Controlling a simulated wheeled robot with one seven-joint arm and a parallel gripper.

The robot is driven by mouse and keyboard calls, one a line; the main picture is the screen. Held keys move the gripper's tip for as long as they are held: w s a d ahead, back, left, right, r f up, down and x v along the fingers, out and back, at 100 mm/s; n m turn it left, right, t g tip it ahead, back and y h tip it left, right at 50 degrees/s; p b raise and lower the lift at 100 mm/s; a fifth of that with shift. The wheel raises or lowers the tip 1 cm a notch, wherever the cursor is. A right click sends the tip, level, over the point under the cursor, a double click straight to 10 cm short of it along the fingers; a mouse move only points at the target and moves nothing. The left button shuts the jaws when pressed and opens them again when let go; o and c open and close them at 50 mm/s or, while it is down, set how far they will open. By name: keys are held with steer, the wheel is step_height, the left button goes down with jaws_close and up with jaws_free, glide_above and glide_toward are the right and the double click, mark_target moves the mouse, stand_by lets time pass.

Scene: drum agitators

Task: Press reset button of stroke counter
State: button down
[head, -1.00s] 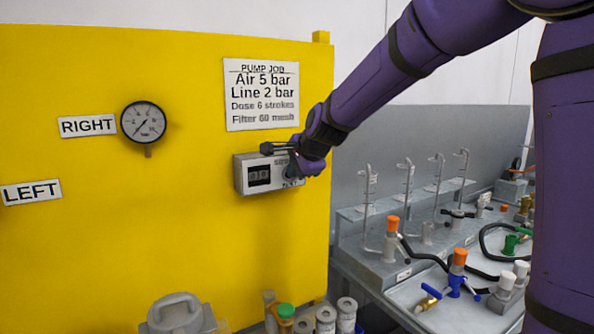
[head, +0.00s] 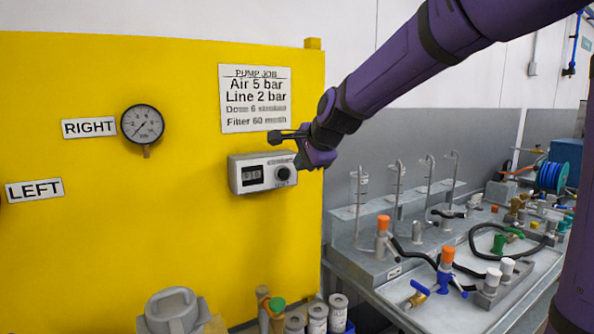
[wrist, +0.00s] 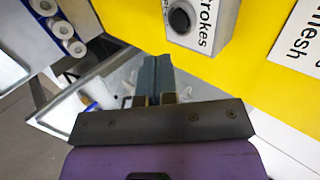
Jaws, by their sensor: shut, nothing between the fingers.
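The stroke counter (head: 240,184) is a light grey box on the yellow panel, with a small dark digit window (head: 253,175) whose digits are too small to read surely. Its round black button (head: 283,173) is on the right of its face and in plain sight. In the wrist view, the counter (wrist: 207,38) is at the top, with the button (wrist: 180,20) and the word "strokes". My gripper (head: 275,137) is shut and empty, just above the counter in the head view. In the wrist view, its fingertips (wrist: 156,60) are together, apart from the button and below it.
The "PUMP JOB" sign (head: 255,98) is above the counter, and a dial gauge (head: 142,124) is to the left. At right is a grey bench (head: 385,275) with valves, hoses and wire stands. Several canisters (head: 317,317) stand below the panel.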

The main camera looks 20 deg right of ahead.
steer(key=shift+v, duration=2.55)
steer(key=s+d+f+n+g, duration=0.1)
steer(key=s+n, duration=0.4)
steer(key=s, duration=0.5)
steer(key=s+d+f+n+g+h, duration=0.1)
steer(key=s+f+n, duration=0.3)
steer(key=s, duration=0.6)
steer(key=s+d+f+n+g+h, duration=0.1)
steer(key=s+d+f+n, duration=0.1)
steer(key=s+n, duration=0.4)
steer(key=shift+s+d+f+g, duration=0.2)
steer(key=shift+s+d+g, duration=0.25)
steer(key=shift+s, duration=1.8)
